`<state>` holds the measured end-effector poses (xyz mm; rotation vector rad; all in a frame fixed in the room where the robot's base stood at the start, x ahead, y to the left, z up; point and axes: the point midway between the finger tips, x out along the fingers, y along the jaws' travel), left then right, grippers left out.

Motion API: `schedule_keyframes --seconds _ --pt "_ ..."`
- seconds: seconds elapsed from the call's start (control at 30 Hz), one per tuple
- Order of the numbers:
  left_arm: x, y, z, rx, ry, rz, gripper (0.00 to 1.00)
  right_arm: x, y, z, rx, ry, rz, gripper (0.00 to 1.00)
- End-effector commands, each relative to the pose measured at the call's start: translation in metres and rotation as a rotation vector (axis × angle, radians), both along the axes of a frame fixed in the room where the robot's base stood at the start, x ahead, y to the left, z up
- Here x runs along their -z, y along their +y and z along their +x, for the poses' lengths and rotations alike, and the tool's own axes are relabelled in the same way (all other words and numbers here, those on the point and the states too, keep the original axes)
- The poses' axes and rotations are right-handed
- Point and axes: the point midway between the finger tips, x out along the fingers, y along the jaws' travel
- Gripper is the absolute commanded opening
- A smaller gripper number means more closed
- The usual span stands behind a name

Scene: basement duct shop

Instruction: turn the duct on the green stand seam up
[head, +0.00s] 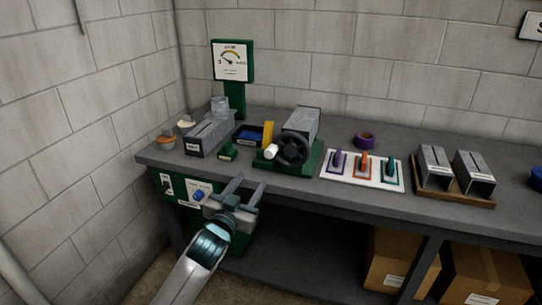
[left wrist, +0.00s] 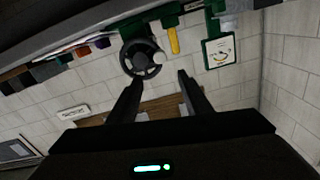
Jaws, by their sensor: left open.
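The grey duct (head: 303,121) sits on the green stand (head: 312,163) on the bench, behind a black handwheel (head: 291,149) with a pale knob (head: 271,152). I cannot make out its seam. A yellow handle (head: 268,133) stands left of the wheel. My left gripper (head: 250,182) is open and empty, in front of the bench edge, below and left of the stand and apart from it. In the left wrist view the scene is upside down; the handwheel (left wrist: 142,58) and yellow handle (left wrist: 173,41) show beyond the open fingers (left wrist: 159,77). My right gripper is not in view.
A green gauge post (head: 232,62) stands at the back left. A grey box-shaped piece (head: 207,135) and small containers are left of the stand. A white board (head: 350,180) with coloured-handled tools and a wooden tray (head: 453,193) with two ducts lie to the right. Cardboard boxes (head: 485,275) are below.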

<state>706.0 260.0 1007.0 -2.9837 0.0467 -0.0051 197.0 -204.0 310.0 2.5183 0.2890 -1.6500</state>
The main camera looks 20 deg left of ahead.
Motion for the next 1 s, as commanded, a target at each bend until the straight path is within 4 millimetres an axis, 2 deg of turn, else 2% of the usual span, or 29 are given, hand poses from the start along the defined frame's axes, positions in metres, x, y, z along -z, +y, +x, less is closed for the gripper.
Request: schedule_keyframes --seconds 0.17,0.37,0.57,0.8,1.0 --pt "0.0 0.0 0.002 0.0 0.001 0.0 0.45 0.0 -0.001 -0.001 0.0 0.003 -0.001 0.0" --pt "0.0 0.0 0.015 -0.001 0.001 -0.001 0.45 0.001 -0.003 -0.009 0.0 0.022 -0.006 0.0" --pt "-0.001 -0.002 0.042 0.0 0.002 -0.002 0.45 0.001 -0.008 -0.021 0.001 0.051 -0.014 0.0" --pt "-0.001 -0.002 0.082 -0.001 0.002 0.0 0.45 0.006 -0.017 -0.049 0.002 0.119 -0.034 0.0" --pt "-0.001 -0.004 0.114 0.0 0.002 -0.001 0.45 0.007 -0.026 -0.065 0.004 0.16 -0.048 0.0"
